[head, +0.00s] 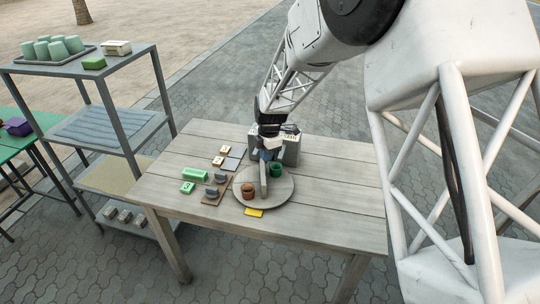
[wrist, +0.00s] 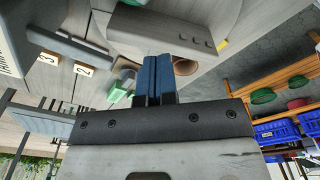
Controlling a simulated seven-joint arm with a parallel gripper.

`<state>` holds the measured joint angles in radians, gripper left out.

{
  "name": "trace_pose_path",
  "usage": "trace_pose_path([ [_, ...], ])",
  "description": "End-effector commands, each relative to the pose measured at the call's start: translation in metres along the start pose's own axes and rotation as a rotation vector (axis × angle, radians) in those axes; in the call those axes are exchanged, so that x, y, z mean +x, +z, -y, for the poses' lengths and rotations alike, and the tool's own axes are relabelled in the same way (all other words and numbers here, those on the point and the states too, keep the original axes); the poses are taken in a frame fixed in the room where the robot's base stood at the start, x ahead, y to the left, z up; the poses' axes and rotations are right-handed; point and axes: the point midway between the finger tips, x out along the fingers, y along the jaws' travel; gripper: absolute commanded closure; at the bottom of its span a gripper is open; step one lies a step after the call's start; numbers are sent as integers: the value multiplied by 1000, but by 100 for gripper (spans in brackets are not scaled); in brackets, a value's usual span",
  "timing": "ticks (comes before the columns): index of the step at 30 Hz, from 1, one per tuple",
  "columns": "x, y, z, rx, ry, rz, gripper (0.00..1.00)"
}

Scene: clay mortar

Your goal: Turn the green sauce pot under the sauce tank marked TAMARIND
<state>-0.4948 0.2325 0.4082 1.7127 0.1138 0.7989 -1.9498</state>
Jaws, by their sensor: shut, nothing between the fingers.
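A green sauce pot (head: 277,169) stands on a round grey turntable (head: 283,192), at its back right in the head view. A brown pot (head: 248,191) stands at the turntable's front left and partly shows behind my fingers in the wrist view (wrist: 186,67). An upright grey bar (head: 263,180) stands between the pots, and it is large in the wrist view (wrist: 160,28). A grey tank (head: 291,150) with a pale label stands behind; its lettering is too small to read. My gripper (head: 268,154) is shut and empty above the turntable. The wrist view shows its blue fingers together (wrist: 153,78).
Green blocks (head: 195,175), numbered cards (head: 218,161) and dark grey pieces lie left of the turntable. A yellow card (head: 254,212) lies in front. A metal shelf (head: 100,62) with cups stands at left. The table's right side (head: 345,190) is clear.

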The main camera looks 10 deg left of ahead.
Motion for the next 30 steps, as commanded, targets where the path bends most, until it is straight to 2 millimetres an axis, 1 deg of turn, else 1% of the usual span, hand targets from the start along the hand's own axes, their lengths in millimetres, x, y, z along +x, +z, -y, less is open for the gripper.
trace_pose_path([
  [3, -2, 4, -1, 183, 4, -13, 100],
  [14, -10, 14, -5, 751, -1, -60, 100],
  [30, -21, 29, -10, 1598, -53, -132, 100],
])
